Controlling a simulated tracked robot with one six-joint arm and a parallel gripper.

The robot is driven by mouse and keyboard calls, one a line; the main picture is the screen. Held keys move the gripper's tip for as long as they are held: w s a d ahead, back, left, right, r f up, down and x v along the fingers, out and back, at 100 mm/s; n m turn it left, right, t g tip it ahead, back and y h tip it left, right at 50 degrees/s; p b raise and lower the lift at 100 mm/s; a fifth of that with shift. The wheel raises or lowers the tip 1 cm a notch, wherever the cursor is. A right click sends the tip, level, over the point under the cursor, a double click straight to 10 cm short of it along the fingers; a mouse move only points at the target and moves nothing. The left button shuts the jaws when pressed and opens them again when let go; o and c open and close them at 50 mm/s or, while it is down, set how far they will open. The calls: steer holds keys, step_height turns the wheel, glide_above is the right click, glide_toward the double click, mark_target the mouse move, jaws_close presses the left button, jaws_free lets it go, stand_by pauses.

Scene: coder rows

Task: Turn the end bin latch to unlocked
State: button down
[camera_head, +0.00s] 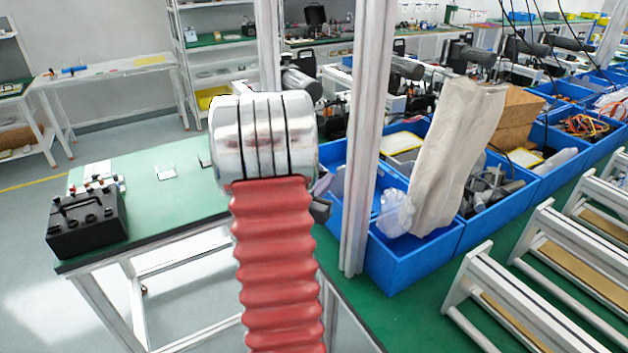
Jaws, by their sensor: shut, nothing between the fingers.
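Blue bins stand in a row on the green bench at the right. The nearest blue bin (408,268), at the end of the row, holds a clear crumpled plastic bag (393,212) and a tall beige sack. I cannot make out a latch on it. My arm, with a silver joint and red bellows, fills the middle of the view and covers what is behind it. A small dark grey piece (320,208) sticks out at the arm's right edge; I cannot tell what it is. My gripper is not visible.
An upright metal post (366,150) stands between my arm and the end bin. A black box (87,222) sits on the left green table (165,215). Slanted white metal frames (530,310) line the right front. Open floor lies at the left.

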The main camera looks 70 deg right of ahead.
steer(key=shift+s, duration=0.2)
stand_by(1.1)
steer(key=w+a, duration=0.2)
steer(key=a, duration=1.1)
steer(key=shift+a, duration=0.3)
